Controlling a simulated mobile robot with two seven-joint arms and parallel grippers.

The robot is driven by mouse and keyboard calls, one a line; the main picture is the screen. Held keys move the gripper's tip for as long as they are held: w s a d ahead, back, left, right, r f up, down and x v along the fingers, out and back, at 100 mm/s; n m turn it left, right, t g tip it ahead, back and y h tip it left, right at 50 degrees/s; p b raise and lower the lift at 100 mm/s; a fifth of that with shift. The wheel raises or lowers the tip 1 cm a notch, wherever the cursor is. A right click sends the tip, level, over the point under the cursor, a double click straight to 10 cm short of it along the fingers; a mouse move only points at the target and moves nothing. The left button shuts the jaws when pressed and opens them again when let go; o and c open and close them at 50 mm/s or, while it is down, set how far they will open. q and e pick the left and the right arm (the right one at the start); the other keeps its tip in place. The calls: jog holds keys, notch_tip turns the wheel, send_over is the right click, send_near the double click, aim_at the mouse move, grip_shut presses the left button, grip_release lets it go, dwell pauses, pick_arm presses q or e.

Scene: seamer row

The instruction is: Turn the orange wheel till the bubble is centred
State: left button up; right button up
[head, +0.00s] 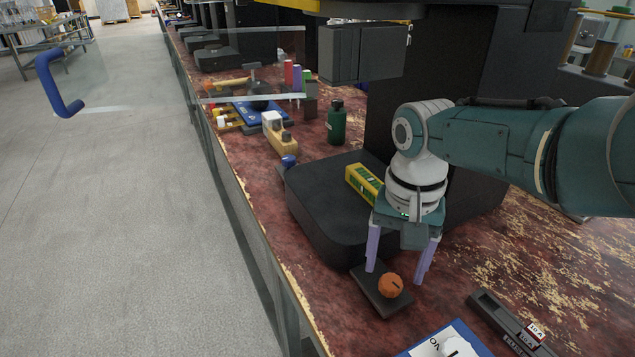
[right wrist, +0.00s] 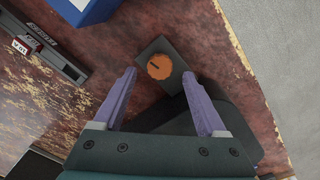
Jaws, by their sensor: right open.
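The orange wheel (head: 391,285) is a small knob with a dark mark on top, set on a dark plate (head: 374,294) at the front of a black machine base (head: 325,213). A yellow spirit level (head: 363,183) lies on that base, partly hidden behind my right arm; its bubble is too small to make out. My right gripper (head: 396,276) is open and points down, its lilac fingers apart on either side of the wheel's line. In the right wrist view the wheel (right wrist: 159,66) shows just beyond and between the fingertips (right wrist: 161,82), touching neither. My left gripper is out of view.
A green bottle (head: 337,123), a wooden block with a white part (head: 277,133) and a blue-handled tool (head: 288,161) stand behind the base. A blue box (head: 447,342) and a dark labelled rail (head: 508,322) lie nearer. The bench's left edge is close.

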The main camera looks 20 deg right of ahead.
aim_at(391, 281)
pick_arm(q)
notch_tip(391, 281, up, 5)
jog(key=p, duration=0.4)
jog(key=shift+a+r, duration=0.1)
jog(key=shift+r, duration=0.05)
pick_arm(e)
notch_tip(391, 281, up, 7)
